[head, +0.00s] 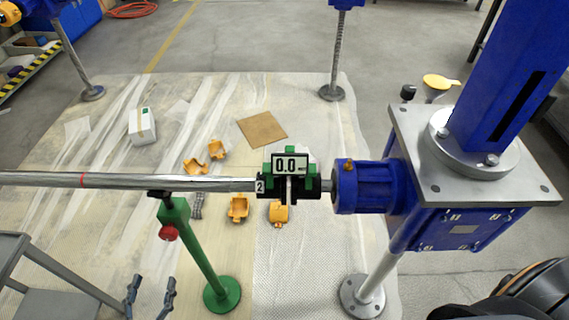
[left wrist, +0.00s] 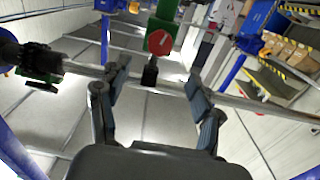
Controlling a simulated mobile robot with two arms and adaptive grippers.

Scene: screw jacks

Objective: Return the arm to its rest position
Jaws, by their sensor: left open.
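My left gripper (head: 150,292) shows at the bottom left of the head view, with its two dark fingers apart and nothing between them. In the left wrist view my left gripper (left wrist: 156,82) is open and empty, its fingertips apart near the long shaft (left wrist: 85,68). The steel shaft (head: 130,181) runs level from the left in the head view, beyond the gripper. A green stand (head: 203,245) with a red knob (head: 168,233) is beside the shaft, right of the gripper. My right gripper is not seen.
A green gauge (head: 289,175) reading 0.0 sits on the shaft, left of a blue motor (head: 365,188) and jack (head: 470,170). Yellow coupling covers (head: 238,208), a white box (head: 142,125) and a brown square (head: 262,129) lie on the floor sheet. A grey table (head: 60,300) is left of the gripper.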

